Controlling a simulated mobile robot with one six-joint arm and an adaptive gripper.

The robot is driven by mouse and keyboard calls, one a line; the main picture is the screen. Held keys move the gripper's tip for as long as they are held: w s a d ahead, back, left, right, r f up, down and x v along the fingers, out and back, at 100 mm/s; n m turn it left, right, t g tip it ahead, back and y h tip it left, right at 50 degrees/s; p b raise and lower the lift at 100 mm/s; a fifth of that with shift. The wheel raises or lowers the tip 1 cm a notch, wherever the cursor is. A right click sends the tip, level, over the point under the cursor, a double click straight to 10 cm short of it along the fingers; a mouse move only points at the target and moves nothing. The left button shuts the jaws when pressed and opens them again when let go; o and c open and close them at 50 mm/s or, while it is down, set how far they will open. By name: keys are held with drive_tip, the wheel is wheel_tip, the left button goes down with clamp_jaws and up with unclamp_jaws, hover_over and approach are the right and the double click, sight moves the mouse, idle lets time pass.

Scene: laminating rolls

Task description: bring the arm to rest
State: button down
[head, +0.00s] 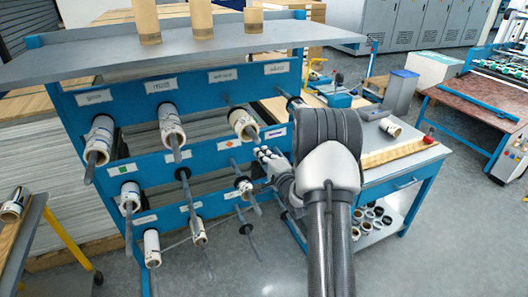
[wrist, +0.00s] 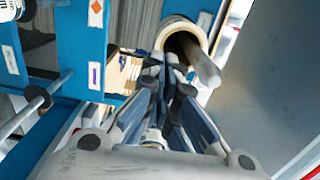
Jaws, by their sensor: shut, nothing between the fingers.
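My arm reaches forward in the head view, with my gripper (head: 266,158) in front of the blue roll rack (head: 200,81). In the wrist view my gripper (wrist: 170,68) has its fingers together and empty. Just beyond the fingertips there is a pale roll (wrist: 181,36) with a grey rod through its core. I cannot tell whether the fingertips touch it. My dark wrist and forearm hide part of the rack's right side and of the bench behind.
Several rolls hang on the rack's rods, such as a white one (head: 101,140) at upper left. Bare rods (head: 248,232) stick out towards me. A grey shelf (head: 180,48) tops the rack. A workbench (head: 408,153) stands at right. The floor at front right is clear.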

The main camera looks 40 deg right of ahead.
drive_tip(key=s+a+p, duration=0.1)
drive_tip(key=s+a, duration=0.1)
drive_tip(key=s, duration=0.5)
drive_tip(key=w+a+r+n+g, duration=0.3)
drive_tip(key=a+r+n, duration=0.2)
drive_tip(key=r, duration=0.1)
drive_tip(key=s+a+r+n+g, duration=0.4)
drive_tip(key=s+a+r+n, duration=0.2)
drive_tip(key=a, duration=0.3)
drive_tip(key=s+a+n+g+y, duration=0.1)
drive_tip(key=s+a+n+g, duration=0.1)
drive_tip(key=s+a, duration=0.3)
drive_tip(key=s+a+n+g+y, duration=0.1)
drive_tip(key=s+a+n, duration=0.3)
drive_tip(key=s, duration=0.8)
drive_tip(key=s+a+n+g+y, duration=0.1)
drive_tip(key=s+a+n+g, duration=0.2)
drive_tip(key=s+a, duration=0.4)
drive_tip(key=shift+s+r, duration=0.35)
drive_tip(key=shift+s, duration=0.4)
